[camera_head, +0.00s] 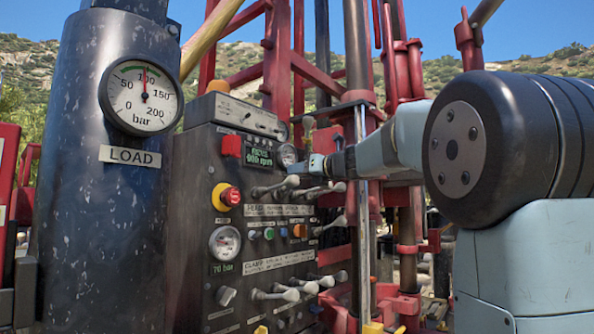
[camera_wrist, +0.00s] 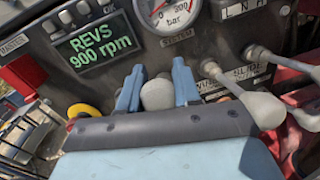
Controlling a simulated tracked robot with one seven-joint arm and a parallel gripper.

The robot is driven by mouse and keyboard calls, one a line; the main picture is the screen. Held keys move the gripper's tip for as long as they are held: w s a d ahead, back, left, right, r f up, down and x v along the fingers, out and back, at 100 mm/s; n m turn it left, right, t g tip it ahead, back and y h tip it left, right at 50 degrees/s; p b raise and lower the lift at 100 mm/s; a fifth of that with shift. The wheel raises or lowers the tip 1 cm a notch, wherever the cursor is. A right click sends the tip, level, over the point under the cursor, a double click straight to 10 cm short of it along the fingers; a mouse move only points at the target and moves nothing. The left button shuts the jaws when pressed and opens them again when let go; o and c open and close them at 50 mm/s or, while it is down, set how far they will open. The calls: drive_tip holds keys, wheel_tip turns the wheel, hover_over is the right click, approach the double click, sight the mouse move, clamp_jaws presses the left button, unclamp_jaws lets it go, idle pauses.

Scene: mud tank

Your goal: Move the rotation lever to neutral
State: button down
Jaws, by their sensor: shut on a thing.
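The grey knob of a lever (camera_wrist: 157,94) stands between the two blue fingers of my gripper (camera_wrist: 157,88) in the wrist view, and the gripper is shut on it. The lever's shaft and name label are hidden, so I cannot read whether it is marked rotation. In the head view my gripper (camera_head: 316,165) is at the upper right part of the dark control panel (camera_head: 200,160), close to the upper lever row. A second lever (camera_wrist: 262,107) sits just right of my gripper in the wrist view, near a label partly reading "SLIDE".
Several other levers (camera_head: 283,292) stick out low on the panel. A red emergency button (camera_head: 229,196) is at its left side. A "REVS 900 rpm" display (camera_wrist: 96,42) and a bar gauge (camera_wrist: 166,12) sit above my fingers. A large cylinder marked LOAD (camera_head: 95,220) stands left.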

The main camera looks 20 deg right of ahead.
drive_tip(key=f, duration=0.1)
drive_tip(key=s+d+f, duration=0.1)
drive_tip(key=f, duration=0.1)
drive_tip(key=shift+s+f, duration=0.1)
drive_tip(key=shift+s, duration=0.1)
drive_tip(key=c, duration=0.8)
unclamp_jaws()
drive_tip(key=v, duration=1.4)
